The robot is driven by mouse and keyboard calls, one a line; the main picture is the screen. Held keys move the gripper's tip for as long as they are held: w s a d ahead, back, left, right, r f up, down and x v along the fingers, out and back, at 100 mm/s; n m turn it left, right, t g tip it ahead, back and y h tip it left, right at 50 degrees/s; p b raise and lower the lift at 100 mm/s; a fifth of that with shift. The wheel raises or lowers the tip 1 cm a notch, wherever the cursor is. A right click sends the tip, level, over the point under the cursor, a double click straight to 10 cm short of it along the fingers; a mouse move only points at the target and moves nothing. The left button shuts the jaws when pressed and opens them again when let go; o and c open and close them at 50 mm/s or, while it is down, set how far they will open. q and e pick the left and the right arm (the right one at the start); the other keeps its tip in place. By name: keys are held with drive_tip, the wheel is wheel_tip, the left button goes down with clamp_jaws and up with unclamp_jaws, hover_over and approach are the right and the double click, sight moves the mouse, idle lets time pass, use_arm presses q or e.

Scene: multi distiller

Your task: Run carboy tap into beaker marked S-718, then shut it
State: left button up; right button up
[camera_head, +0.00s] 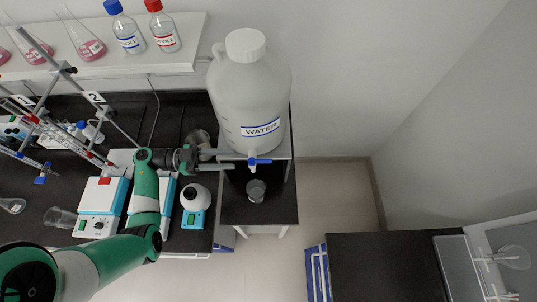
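The white carboy (250,95) labelled WATER stands on a raised shelf. Its tap (253,165) has a blue handle (260,161) that points right, roughly level. A glass beaker (256,190) stands on the dark surface below the tap; no S-718 mark is readable on it, and I cannot see any stream of water. My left gripper (234,160) is open, its two fingers pointing right. Its fingertips are just left of the tap and appear apart from the blue handle. My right gripper is not in view.
Another glass vessel (198,140) sits behind the gripper. Bottles (127,36) line the wall shelf. The floor (330,190) right of the carboy is clear.

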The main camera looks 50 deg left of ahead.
sight(266, 160)
use_arm(q)
drive_tip(key=x, duration=1.1)
drive_tip(key=shift+w+d+p, duration=0.2)
drive_tip(key=shift+d+p, duration=0.1)
drive_tip(key=shift+p, duration=0.05)
clamp_jaws()
